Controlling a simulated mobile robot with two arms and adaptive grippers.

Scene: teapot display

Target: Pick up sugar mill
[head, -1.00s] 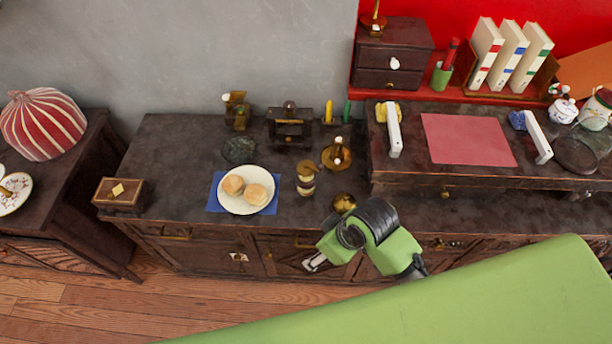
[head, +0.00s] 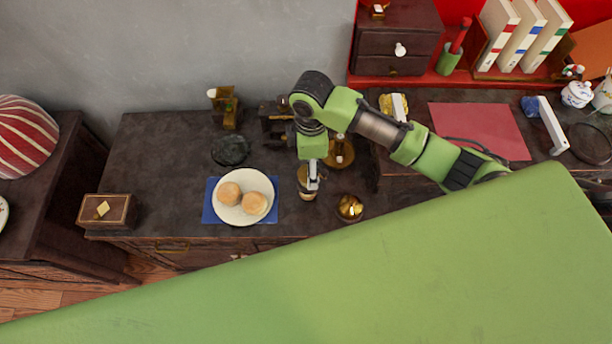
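A small upright jar with pale and brown bands, which looks like the sugar mill (head: 305,194), stands on the dark cabinet top, right of the plate. My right arm comes in from the right, and its gripper (head: 313,180) points down over the jar, covering its upper part. The fingers are too small and hidden to show whether they are open or shut, or whether they touch the jar. My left gripper is not in view.
A white plate (head: 243,217) with two buns lies on a blue mat (head: 212,214) left of the jar. A brass bowl (head: 350,208) is on its right, and brass pieces and dark stands are behind. A wooden box (head: 108,209) sits at the left edge. The cabinet top's left middle is clear.

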